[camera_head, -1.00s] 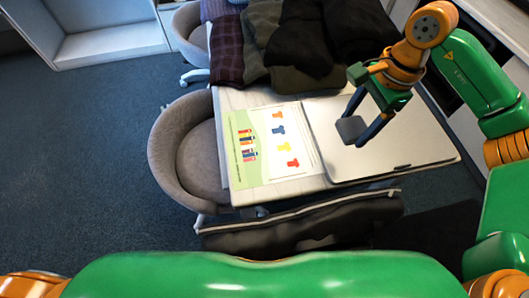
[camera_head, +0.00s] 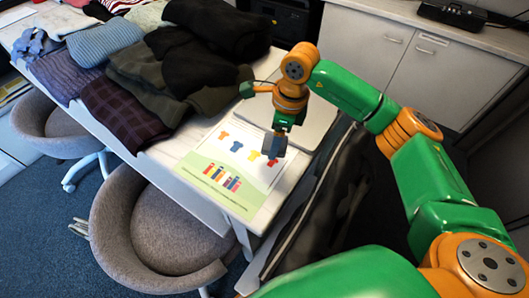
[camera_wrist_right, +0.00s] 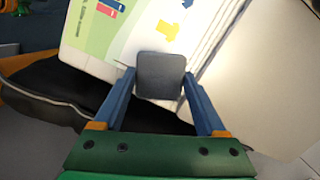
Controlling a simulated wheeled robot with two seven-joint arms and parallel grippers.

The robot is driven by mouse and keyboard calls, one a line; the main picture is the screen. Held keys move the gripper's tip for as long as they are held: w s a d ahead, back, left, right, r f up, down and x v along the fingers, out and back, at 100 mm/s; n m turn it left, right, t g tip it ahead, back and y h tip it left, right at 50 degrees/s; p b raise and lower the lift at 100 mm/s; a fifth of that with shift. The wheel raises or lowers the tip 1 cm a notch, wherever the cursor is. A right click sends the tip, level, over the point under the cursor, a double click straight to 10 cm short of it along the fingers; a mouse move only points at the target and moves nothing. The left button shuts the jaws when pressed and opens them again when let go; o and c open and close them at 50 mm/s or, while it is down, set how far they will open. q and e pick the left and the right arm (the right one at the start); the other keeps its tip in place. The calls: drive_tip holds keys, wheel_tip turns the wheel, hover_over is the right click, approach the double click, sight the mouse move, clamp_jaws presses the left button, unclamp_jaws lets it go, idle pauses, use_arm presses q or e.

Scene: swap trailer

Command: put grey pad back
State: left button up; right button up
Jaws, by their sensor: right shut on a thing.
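My right gripper (camera_head: 280,128) is shut on the grey pad (camera_head: 275,145) and holds it over the right edge of the printed board, in front of the silver laptop-like panel. In the right wrist view the grey pad (camera_wrist_right: 160,75) is a rounded square between the two blue fingers of my right gripper (camera_wrist_right: 159,85). The printed board (camera_head: 228,165) shows coloured shirt and book pictures; the pad hides part of its right side. My left gripper is not in view.
Several folded clothes (camera_head: 130,75) cover the far left of the table. The silver panel (camera_head: 315,115) lies behind the arm. A grey chair (camera_head: 150,225) stands at the near side. A dark bag (camera_head: 325,205) hangs beside the table's right edge.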

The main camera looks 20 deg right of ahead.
sight(266, 145)
drive_tip(key=a+f, duration=0.1)
drive_tip(key=f, duration=0.1)
drive_tip(key=a+f, duration=0.1)
drive_tip(key=shift+w+a+f+p, duration=0.1)
drive_tip(key=shift+a+f+p, duration=0.25)
drive_tip(key=shift+p, duration=0.05)
wheel_tip(266, 145, down, 2)
drive_tip(key=shift+f+p, duration=0.25)
drive_tip(key=shift+p, duration=0.05)
drive_tip(key=shift+f, duration=0.1)
drive_tip(key=o, duration=0.9)
drive_tip(key=shift+f+b, duration=0.15)
drive_tip(key=shift+b, duration=0.15)
drive_tip(key=shift+c, duration=0.2)
drive_tip(key=o, duration=0.4)
